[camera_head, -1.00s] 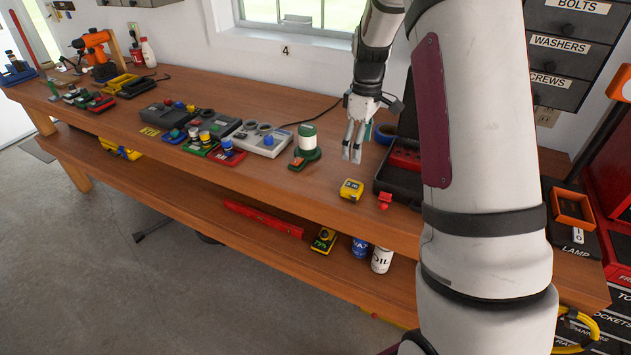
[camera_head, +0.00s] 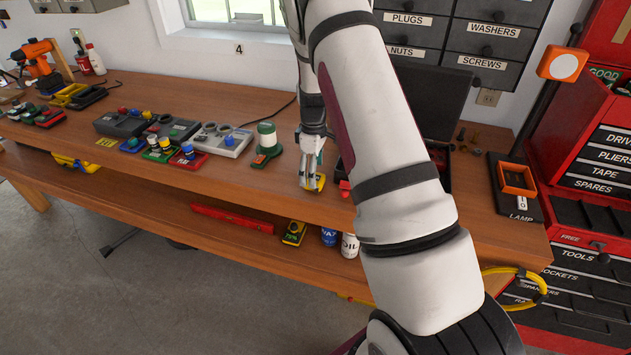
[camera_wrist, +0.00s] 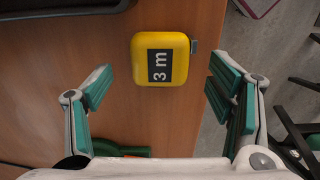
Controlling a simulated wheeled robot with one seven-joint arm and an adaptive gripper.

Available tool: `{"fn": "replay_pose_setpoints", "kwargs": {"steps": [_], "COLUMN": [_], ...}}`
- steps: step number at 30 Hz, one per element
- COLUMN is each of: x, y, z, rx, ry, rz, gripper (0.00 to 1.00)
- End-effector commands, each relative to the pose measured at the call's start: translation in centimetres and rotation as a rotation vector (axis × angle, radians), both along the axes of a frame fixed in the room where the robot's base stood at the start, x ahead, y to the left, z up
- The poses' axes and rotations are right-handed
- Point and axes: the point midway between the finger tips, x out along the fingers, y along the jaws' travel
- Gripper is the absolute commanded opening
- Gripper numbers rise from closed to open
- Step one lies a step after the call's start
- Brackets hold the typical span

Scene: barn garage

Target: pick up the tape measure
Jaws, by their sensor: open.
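The tape measure (camera_wrist: 175,62) is a yellow case with a dark "3 m" label, lying on the wooden bench near its front edge. In the wrist view it sits between and just beyond the spread fingers of my gripper (camera_wrist: 157,95). In the head view the tape measure (camera_head: 319,182) is partly hidden behind my gripper (camera_head: 310,183), which is over it from above. My gripper is open, with a clear gap between each green finger pad and the case. I cannot tell the exact height of the fingertips above the bench.
A red item (camera_head: 345,186) is close on the right, beside a dark open case (camera_head: 427,105). My arm hides part of the bench's right side. Bare wood lies in front.

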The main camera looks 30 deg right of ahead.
Motion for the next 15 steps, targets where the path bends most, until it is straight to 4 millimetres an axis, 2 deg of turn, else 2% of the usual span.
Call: {"fn": "replay_pose_setpoints", "kwargs": {"steps": [6,15], "x": [-0.2,-0.1], "y": [-0.1,-0.1], "z": [-2.6,-3.2], "rx": [-0.001,0.000], "ry": [0.001,0.000], "rz": [0.001,0.000], "gripper": [0.75,0.75]}}
